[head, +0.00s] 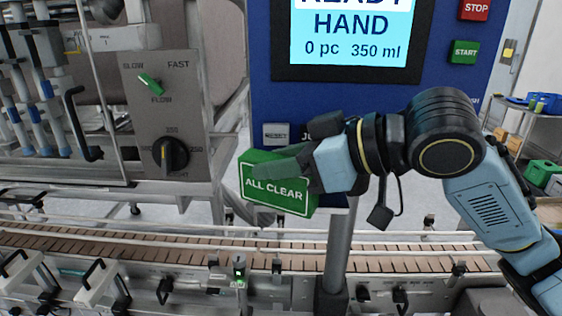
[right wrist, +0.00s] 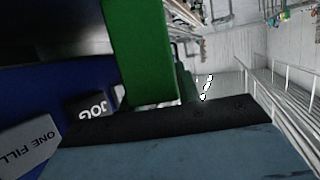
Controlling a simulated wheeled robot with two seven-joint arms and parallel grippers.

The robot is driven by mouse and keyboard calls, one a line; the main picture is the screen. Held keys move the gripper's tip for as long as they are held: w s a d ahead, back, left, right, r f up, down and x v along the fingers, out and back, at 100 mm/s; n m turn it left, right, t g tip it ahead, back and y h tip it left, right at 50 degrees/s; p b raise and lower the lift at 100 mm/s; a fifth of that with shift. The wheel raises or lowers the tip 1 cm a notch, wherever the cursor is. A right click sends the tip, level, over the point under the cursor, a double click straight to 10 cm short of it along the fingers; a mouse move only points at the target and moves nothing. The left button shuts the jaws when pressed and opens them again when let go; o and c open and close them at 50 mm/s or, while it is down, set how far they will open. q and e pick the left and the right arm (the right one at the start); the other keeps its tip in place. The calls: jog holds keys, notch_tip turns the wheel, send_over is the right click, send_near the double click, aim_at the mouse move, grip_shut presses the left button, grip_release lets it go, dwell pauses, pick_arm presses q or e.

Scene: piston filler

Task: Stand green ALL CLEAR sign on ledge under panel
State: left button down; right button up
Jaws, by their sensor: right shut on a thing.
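The green ALL CLEAR sign (head: 272,190) is in the middle of the head view, its white lettering facing me and slightly tilted. My right gripper (head: 290,168) is shut on it, with a finger across its upper front. The sign is in front of the lower edge of the blue panel (head: 262,75). In the right wrist view the sign (right wrist: 140,45) is a green block rising from the gripper. The ledge under the panel is mostly hidden behind the sign and gripper, so I cannot tell whether the sign touches it. My left gripper is not in view.
The panel has a lit screen (head: 350,40), a red STOP button (head: 474,9) and a green START button (head: 463,51). A JOG button (right wrist: 92,106) shows close by in the right wrist view. A post (head: 338,250) stands below the panel, before the conveyor (head: 180,248).

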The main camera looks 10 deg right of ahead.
jog(key=shift+f, duration=0.15)
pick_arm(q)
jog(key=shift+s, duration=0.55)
pick_arm(e)
jog(key=o, duration=1)
jog(key=shift+r, duration=0.2)
jog(key=shift+s+d+r, duration=0.1)
jog(key=shift+d+r, duration=0.05)
jog(key=shift+d, duration=0.1)
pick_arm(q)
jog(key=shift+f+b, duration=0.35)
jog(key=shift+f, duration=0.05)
pick_arm(e)
jog(key=v, duration=1.1)
jog(key=shift+s+d, duration=0.15)
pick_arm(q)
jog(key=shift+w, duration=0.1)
